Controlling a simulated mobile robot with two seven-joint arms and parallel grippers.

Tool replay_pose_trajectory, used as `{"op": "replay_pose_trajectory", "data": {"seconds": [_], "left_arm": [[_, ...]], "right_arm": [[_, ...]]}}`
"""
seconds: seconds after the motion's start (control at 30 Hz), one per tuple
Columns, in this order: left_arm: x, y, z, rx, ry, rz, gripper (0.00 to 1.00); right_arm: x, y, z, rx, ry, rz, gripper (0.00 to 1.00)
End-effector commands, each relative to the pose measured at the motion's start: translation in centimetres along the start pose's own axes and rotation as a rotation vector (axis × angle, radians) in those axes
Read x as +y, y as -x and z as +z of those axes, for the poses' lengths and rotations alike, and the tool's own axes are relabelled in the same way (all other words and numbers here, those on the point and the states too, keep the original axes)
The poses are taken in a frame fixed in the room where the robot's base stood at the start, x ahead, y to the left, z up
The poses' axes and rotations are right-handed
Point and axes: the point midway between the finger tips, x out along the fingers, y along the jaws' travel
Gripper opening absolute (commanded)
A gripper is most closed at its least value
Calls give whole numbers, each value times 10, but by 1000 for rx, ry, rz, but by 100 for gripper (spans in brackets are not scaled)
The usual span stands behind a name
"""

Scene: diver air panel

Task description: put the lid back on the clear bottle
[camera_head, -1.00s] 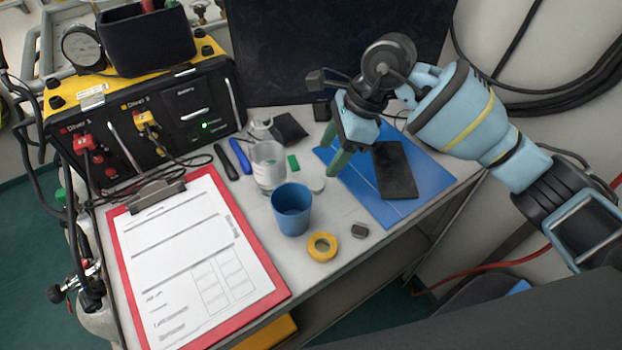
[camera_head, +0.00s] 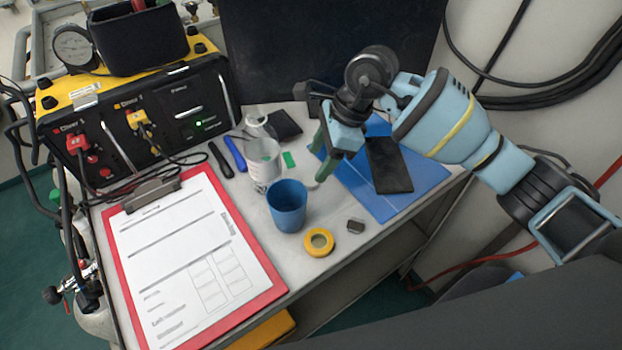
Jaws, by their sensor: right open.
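The clear bottle (camera_head: 265,165) stands upright and open-topped on the grey table, behind the blue cup. A small pale disc, which looks like the lid (camera_head: 311,184), lies flat on the table right of the bottle. My right gripper (camera_head: 319,165) is open and empty, its green fingers pointing down by the lid. One fingertip overlaps the lid's right edge in the picture; I cannot tell whether it touches. My left gripper is not in view.
A blue cup (camera_head: 287,207) stands close in front of the bottle and lid. A yellow tape roll (camera_head: 319,242), a small dark block (camera_head: 355,226) and a green piece (camera_head: 289,159) lie nearby. A black slab (camera_head: 389,166) rests on a blue mat (camera_head: 425,172). A red clipboard (camera_head: 279,286) fills the left.

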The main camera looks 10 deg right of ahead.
Motion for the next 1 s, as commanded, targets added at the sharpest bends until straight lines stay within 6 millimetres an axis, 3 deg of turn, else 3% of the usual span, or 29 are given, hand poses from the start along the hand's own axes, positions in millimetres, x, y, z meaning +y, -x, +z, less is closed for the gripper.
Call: {"op": "replay_pose_trajectory", "data": {"seconds": [0.4, 0.8, 1.0], "left_arm": [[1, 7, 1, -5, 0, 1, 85], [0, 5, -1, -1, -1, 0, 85], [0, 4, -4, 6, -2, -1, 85]], "right_arm": [[2, -48, -8, -1, 0, 2, 58], [2, -50, -9, 0, 0, 1, 58], [2, -50, -9, 0, 0, 1, 32]]}}
